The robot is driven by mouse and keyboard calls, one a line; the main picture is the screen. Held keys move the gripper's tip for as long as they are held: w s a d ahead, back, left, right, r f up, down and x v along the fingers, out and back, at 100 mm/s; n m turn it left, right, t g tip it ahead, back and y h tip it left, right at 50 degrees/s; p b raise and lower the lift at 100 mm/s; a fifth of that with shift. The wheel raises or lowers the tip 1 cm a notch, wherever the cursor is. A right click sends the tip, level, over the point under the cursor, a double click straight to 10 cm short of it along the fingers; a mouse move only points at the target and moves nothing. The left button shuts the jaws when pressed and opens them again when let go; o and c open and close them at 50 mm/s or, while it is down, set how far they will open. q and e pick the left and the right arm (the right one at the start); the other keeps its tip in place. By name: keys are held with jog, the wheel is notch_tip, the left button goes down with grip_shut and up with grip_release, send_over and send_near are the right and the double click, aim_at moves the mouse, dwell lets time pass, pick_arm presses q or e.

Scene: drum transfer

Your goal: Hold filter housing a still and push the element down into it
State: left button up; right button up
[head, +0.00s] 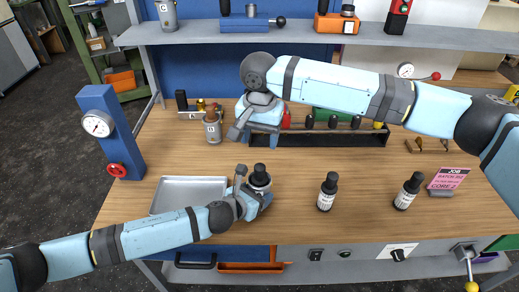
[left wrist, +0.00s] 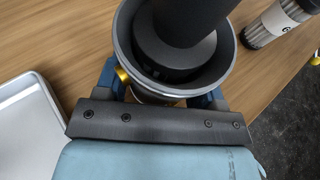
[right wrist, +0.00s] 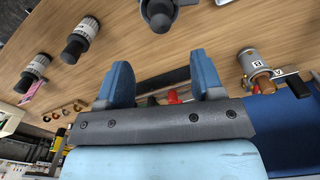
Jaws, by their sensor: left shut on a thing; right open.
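Filter housing a (head: 262,185) stands on the bench, and my left gripper (left wrist: 165,90) is shut around it. Its label is hidden. The left wrist view shows its grey open rim (left wrist: 226,60). The dark element (left wrist: 180,35) stands inside the rim, its upper part rising above it; the element also shows in the head view (head: 259,170). How deep it sits I cannot tell. My right gripper (right wrist: 162,82) is open and empty, held above the bench farther back; it also shows in the head view (head: 258,120). It is apart from the element.
Two dark-topped canisters with white labels (head: 327,192) (head: 408,191) stand to the right. A grey canister with a brown top (head: 212,128) stands behind left. A white tray (head: 190,194) lies left of the housing. A blue gauge post (head: 107,135) and a shelf (head: 330,37) border the bench.

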jog(key=shift+r, duration=2.05)
pick_arm(q)
jog(key=o, duration=1.1)
